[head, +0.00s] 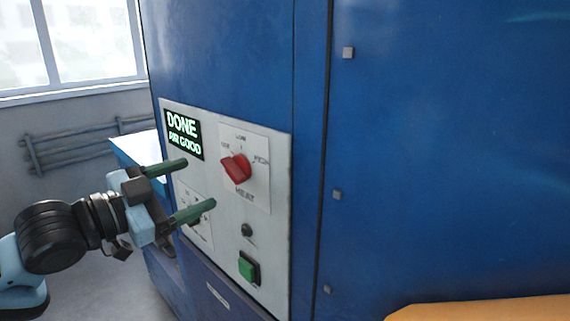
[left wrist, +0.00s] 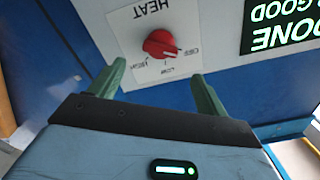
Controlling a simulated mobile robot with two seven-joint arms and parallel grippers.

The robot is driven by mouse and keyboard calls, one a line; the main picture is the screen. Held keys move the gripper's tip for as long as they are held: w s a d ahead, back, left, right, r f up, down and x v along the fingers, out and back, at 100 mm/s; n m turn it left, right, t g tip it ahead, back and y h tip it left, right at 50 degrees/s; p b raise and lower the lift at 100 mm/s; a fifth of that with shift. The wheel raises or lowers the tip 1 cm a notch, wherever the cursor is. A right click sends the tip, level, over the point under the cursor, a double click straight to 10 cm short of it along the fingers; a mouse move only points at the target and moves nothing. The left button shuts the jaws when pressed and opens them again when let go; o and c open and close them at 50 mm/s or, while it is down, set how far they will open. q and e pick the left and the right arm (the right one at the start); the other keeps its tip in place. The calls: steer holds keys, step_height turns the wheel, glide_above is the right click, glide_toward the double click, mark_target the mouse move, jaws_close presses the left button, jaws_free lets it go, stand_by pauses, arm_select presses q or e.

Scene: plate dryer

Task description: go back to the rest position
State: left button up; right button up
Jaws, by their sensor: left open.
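My left gripper (head: 190,187) is open and empty in front of the control panel (head: 279,217) on the blue dryer (head: 420,150). Its two green fingers are spread apart, left of the red heat knob (head: 236,168). In the left wrist view the open fingers (left wrist: 157,88) show with the red knob (left wrist: 161,44) beyond them, apart from it. My right gripper is not in view.
A green button (head: 248,268) and a small black knob (head: 247,230) sit low on the panel. A yellow-orange surface (head: 480,308) shows at the bottom right. Grey wall rails (head: 80,142) and a window (head: 90,40) are at the left. Open floor shows at the lower left.

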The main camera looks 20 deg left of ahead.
arm_select(q)
steer(key=a+f+n+g+y, duration=0.25)
steer(key=f+n+y, duration=0.3)
steer(key=f, duration=2.45)
steer(key=s+d+f+g, duration=0.1)
steer(key=s+d+f, duration=0.4)
steer(key=f, duration=0.3)
steer(key=s+d+f+n+g, duration=0.1)
steer(key=s+d+f+g, duration=0.1)
steer(key=s+d+f, duration=0.3)
steer(key=s+d+f+n+g, duration=0.1)
steer(key=s+d+f, duration=0.3)
steer(key=s+f, duration=0.5)
steer(key=shift+s+d+f+g+h, duration=0.35)
steer(key=shift+d+f, duration=0.05)
steer(key=shift+f, duration=0.55)
steer(key=shift+n, duration=0.25)
